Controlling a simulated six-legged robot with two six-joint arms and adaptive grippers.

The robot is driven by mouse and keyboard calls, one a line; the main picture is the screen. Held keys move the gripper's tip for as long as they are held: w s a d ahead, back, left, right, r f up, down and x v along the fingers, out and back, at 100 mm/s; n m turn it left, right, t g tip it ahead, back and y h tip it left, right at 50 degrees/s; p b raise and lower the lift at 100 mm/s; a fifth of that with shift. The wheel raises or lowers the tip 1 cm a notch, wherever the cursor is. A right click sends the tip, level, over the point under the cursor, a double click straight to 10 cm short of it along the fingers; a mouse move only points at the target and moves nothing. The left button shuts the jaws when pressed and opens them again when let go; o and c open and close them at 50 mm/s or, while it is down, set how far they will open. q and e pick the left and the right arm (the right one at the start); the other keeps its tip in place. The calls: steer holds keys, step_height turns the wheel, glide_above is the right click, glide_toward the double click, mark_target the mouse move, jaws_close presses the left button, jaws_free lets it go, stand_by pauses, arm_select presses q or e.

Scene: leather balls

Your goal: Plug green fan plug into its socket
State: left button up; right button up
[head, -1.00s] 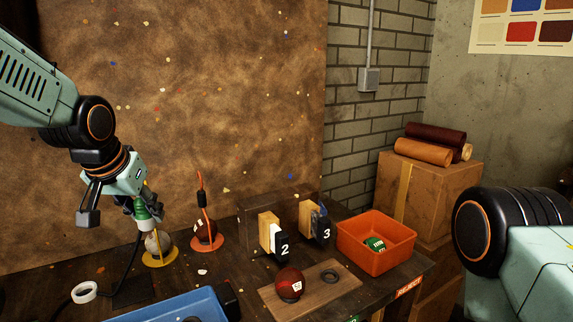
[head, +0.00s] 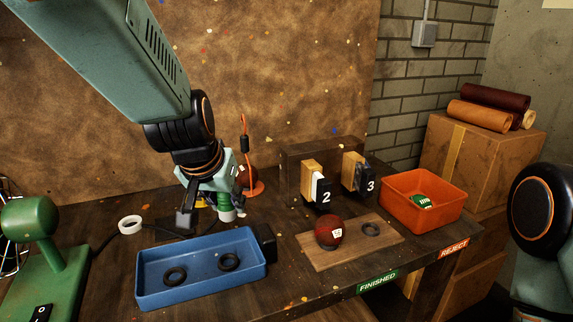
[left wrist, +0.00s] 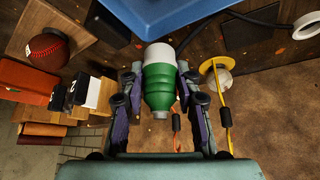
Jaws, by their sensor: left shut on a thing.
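The green fan (head: 35,245) stands at the left edge of the head view, partly cut off. Its green and white plug (head: 226,208) is between the fingers of my left gripper (head: 207,208), above the table behind the blue tray. In the left wrist view the plug (left wrist: 160,92) sits between both dark fingers of the left gripper (left wrist: 158,105), its white part toward the tray. A dark cord (left wrist: 236,18) runs off at the top right. I cannot make out a socket for certain; a black box (head: 264,243) is at the tray's right end. My right gripper is out of view.
The blue tray (head: 150,293) holds two black rings. A red ball (head: 329,231) sits on a wooden board (head: 320,260). Wooden pieces numbered 2 (head: 310,180) and 3 (head: 352,172) stand behind it. An orange bin (head: 440,210) is at right. A white ring (head: 130,224) lies at left.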

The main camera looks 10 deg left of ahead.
arm_select(q)
steer(key=w+a+r+p, duration=0.1)
steer(key=w+a+p, duration=0.1)
steer(key=a+p, duration=0.15)
steer(key=n+y+p, duration=0.2)
steer(key=n+p, duration=0.2)
steer(key=p, duration=0.3)
glide_above(134, 220)
steer(key=s, duration=0.2)
steer(key=shift+w+d+f, duration=0.1)
steer(key=shift+f, duration=1.9)
steer(key=shift+d+f, duration=0.1)
steer(key=shift+f, duration=1.9)
steer(key=shift+m, duration=0.3)
steer(key=shift+f+b, duration=0.75)
steer(key=shift+b, duration=0.45)
steer(key=shift+f+b, duration=0.2)
steer(key=shift+b, duration=0.35)
steer(key=shift+s+d+f+b, duration=0.2)
steer(key=shift+s+f+b, duration=0.35)
steer(key=shift+b, duration=0.3)
steer(key=shift+w+a+r+p, duration=0.1)
steer(key=shift+w+r+p, duration=0.3)
steer(key=shift+r+p, duration=0.1)
